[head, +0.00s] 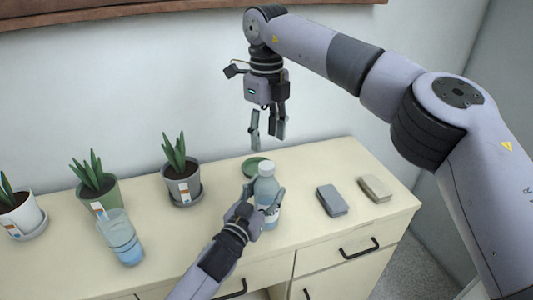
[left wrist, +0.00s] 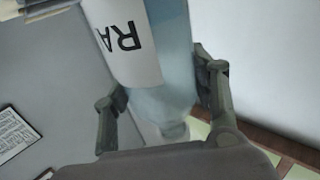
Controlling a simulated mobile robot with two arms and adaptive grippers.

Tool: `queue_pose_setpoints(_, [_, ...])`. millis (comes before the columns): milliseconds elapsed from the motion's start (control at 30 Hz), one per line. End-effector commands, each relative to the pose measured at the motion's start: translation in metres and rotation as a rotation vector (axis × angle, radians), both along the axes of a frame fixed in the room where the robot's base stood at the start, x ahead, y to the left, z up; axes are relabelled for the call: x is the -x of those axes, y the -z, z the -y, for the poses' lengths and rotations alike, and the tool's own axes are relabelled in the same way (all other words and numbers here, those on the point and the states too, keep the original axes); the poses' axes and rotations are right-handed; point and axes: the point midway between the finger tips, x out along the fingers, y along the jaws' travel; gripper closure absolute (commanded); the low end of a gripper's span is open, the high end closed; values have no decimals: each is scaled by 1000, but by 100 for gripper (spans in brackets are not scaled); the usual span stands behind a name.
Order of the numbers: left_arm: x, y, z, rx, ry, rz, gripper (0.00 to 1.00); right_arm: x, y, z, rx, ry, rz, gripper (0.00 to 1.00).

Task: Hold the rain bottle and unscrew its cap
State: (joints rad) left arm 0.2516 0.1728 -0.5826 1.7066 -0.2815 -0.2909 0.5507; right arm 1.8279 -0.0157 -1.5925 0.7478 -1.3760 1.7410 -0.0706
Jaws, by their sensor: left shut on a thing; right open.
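The rain bottle (head: 267,185) stands upright on the cream cabinet top, pale blue with a light cap (head: 266,168) on it. My left gripper (head: 264,192) is shut around the bottle's body, a finger on each side. In the left wrist view the bottle (left wrist: 172,50) lies between the two fingers, with the letters "RA" on its white label (left wrist: 128,45). The bottle's narrow end (left wrist: 176,132) shows past the fingers there. My right gripper (head: 267,132) is open and empty, fingers pointing down, above the bottle and apart from the cap.
The wall is close behind.

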Motion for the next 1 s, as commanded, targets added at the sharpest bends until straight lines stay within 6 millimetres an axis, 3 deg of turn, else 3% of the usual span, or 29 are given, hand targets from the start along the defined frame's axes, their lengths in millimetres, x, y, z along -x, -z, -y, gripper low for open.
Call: queue_pose_setpoints(1000, [0, 0, 0, 0, 0, -1, 100, 0, 0, 0, 0, 2149, 0, 52])
